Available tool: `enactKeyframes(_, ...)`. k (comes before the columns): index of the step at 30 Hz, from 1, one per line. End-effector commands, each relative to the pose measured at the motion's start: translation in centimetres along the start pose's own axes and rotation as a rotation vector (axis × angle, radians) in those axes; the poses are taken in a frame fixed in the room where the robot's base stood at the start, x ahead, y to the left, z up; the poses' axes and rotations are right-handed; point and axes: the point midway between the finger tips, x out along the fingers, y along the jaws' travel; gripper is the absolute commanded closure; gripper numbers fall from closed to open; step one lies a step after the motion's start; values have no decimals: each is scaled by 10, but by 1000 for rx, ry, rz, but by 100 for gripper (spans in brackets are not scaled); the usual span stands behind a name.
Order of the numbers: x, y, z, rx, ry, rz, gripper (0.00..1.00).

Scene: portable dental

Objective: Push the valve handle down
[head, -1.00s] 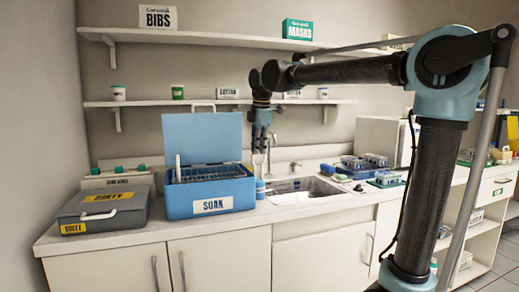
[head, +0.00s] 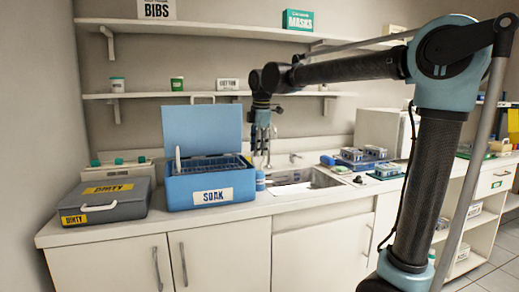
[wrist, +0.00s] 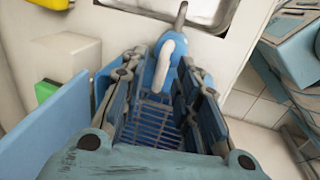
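My gripper (head: 261,153) points down beside the right end of the blue soak box (head: 213,188), near the sink. In the wrist view my gripper (wrist: 160,92) is open, its two fingers apart with nothing clasped. A blue-and-white upright piece with a dark grey tip (wrist: 168,58) shows between and beyond the fingertips. It may be the valve handle, but I cannot tell for sure. In the head view a small blue piece (head: 260,181) stands at the box's right side below my gripper. Whether a finger touches it cannot be told.
The box's blue lid (head: 202,128) stands open behind it. The sink (head: 300,182) is to the right. A grey dirty-box (head: 105,200) sits at the left. Trays with small blue items (head: 365,155) stand right of the sink. Shelves (head: 210,95) run along the wall.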

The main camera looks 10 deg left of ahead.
Motion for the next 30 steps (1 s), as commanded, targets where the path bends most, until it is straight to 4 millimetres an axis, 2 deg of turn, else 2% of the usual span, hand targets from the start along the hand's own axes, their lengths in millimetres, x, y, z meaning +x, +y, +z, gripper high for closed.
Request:
enactKeyframes(7,-12,0,0,0,0,0,71)
enactKeyframes(21,-93,0,1,-1,1,-1,71)
enactKeyframes(27,-113,1,1,-1,1,-1,71)
enactKeyframes(30,-118,1,1,0,1,-1,71)
